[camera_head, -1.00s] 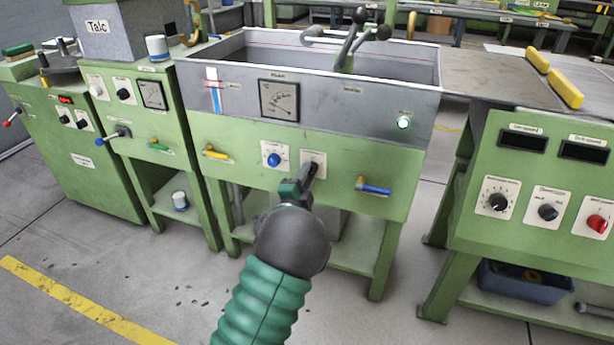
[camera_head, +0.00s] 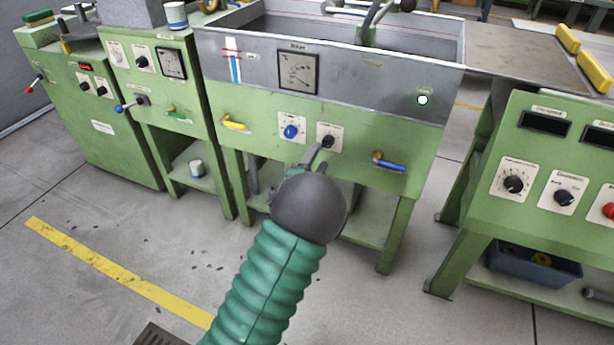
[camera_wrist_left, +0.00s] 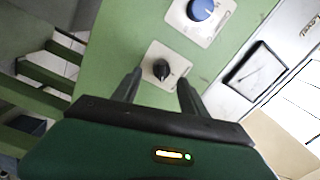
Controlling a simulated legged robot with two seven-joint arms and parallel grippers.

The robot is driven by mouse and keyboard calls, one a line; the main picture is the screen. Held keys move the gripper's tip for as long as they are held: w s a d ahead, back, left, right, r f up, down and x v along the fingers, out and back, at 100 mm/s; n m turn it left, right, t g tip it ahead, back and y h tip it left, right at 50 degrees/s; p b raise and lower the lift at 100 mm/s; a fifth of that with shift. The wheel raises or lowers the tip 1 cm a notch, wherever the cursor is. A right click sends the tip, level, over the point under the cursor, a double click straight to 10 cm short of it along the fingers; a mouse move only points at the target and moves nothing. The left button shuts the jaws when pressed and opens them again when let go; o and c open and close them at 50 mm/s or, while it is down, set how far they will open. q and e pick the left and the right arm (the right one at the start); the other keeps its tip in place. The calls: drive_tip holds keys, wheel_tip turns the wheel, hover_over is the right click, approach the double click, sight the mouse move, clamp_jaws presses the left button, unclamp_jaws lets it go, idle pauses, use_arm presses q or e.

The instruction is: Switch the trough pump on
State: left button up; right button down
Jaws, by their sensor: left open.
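The trough (camera_head: 375,85) is a grey metal tank on a green stand. Its front panel carries a blue knob (camera_head: 291,131) and, to the right of it, a black knob (camera_head: 327,141) on a white plate. A lamp (camera_head: 422,100) glows whitish green on the tank's front. My left gripper (camera_head: 308,165) is just below and in front of the black knob. In the left wrist view the black knob (camera_wrist_left: 161,69) lies ahead between the two open fingers (camera_wrist_left: 160,88), apart from them. The blue knob (camera_wrist_left: 201,9) is above it there. The knob labels are too small to read.
A yellow-handled valve (camera_head: 235,124) and a blue-handled valve (camera_head: 389,164) stick out of the same panel. A gauge (camera_head: 298,71) sits above the knobs. Another green console (camera_head: 560,160) stands at right.

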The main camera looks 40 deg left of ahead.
use_arm(q)
drive_tip(key=p+v, duration=0.2)
drive_tip(key=v, duration=1)
drive_tip(key=shift+s+p, duration=0.2)
drive_tip(key=shift+p, duration=0.1)
